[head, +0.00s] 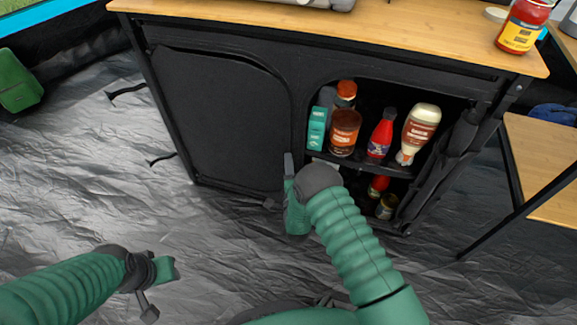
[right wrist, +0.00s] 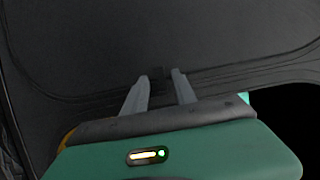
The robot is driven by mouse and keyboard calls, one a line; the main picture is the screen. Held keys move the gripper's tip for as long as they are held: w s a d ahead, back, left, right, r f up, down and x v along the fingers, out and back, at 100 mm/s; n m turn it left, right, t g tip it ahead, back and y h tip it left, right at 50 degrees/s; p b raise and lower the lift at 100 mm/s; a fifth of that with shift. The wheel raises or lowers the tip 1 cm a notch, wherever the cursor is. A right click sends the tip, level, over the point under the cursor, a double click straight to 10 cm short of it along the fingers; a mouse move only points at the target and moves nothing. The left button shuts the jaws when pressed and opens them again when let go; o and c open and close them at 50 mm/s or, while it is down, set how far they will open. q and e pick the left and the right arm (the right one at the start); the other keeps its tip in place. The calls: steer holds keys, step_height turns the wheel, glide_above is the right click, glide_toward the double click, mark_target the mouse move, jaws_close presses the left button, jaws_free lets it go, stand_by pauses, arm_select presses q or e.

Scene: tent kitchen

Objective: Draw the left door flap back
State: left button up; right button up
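The left door flap (head: 215,110) is a dark panel on the left half of the black cabinet in the head view. It lies flat and covers its compartment. It also fills most of the right wrist view (right wrist: 150,35), with a curved seam. My right gripper (head: 277,183) is at the flap's lower right edge. Its two grey fingers (right wrist: 160,76) are apart, near the seam. A small dark tab shows between the fingertips; I cannot tell if they touch it. My left gripper (head: 150,290) is low at the left, away from the cabinet; its finger opening is unclear.
The right compartment is open, with bottles (head: 419,130), a brown jar (head: 344,132) and a teal box (head: 317,128) on its shelf. A rolled dark flap (head: 458,140) hangs at its right side. The wooden top (head: 300,30) overhangs. The groundsheet (head: 90,180) at left is clear.

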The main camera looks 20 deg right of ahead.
steer(key=shift+c, duration=0.4)
jaws_close()
steer(key=shift+s+f, duration=0.1)
steer(key=shift+f, duration=0.1)
stand_by(0.7)
